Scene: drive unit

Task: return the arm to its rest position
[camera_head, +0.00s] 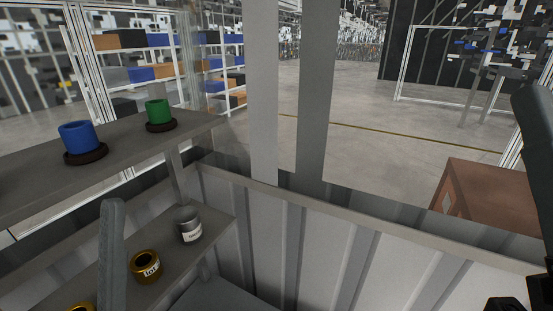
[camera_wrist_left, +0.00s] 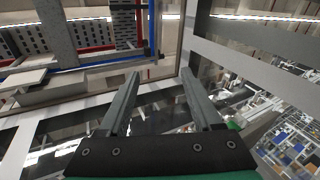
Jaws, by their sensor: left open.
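My left gripper (camera_wrist_left: 161,74) shows in the left wrist view with its two grey fingers well apart and nothing between them. It points towards structures and bright strips in the background, and nothing touches the fingers. In the head view a grey upright bar (camera_head: 111,255) stands in front of the shelves at lower left; it may be a finger of my left gripper, but I cannot tell. Dark arm parts show at the right edge of the head view. The right gripper's fingers are not visible.
An upper shelf (camera_head: 28,193) holds a blue cup (camera_head: 77,136) and a green cup (camera_head: 158,112) on dark round bases. A lower shelf (camera_head: 165,277) holds a grey can (camera_head: 189,225) and gold labelled rings (camera_head: 145,265). A brown box (camera_head: 487,198) stands beyond the panel wall (camera_head: 325,250).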

